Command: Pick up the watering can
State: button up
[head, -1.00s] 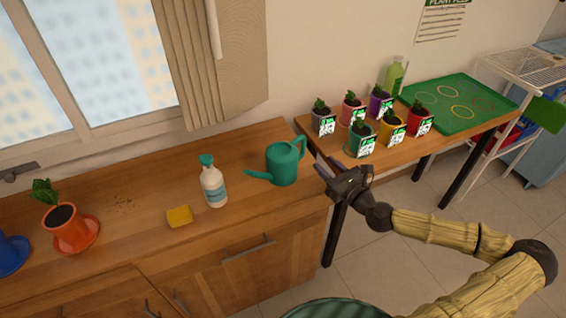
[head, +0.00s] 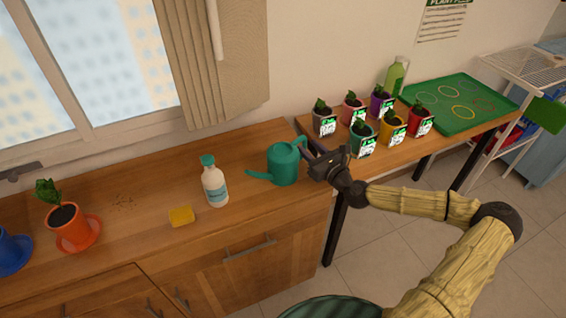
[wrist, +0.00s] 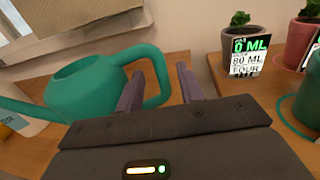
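The teal watering can (head: 283,165) stands upright on the wooden counter near its right end. Its spout points left and its looped handle points right. In the wrist view the can (wrist: 88,85) is at the left, and its handle (wrist: 160,72) shows between my two fingers. My gripper (head: 308,150) is at the handle side of the can; it also shows in the wrist view (wrist: 158,84). The fingers are apart, with visible gaps to the handle. Part of the handle's lower side is hidden behind the left finger.
An orange potted plant (head: 73,230) stands farther left. Several labelled pots (head: 362,143) stand on the right table, close to my gripper, beside a green tray (head: 463,120).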

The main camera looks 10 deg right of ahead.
aim_at(306, 144)
jog(key=x, duration=0.3)
jog(key=shift+w+r, duration=0.1)
jog(key=shift+w, duration=0.15)
grip_shut()
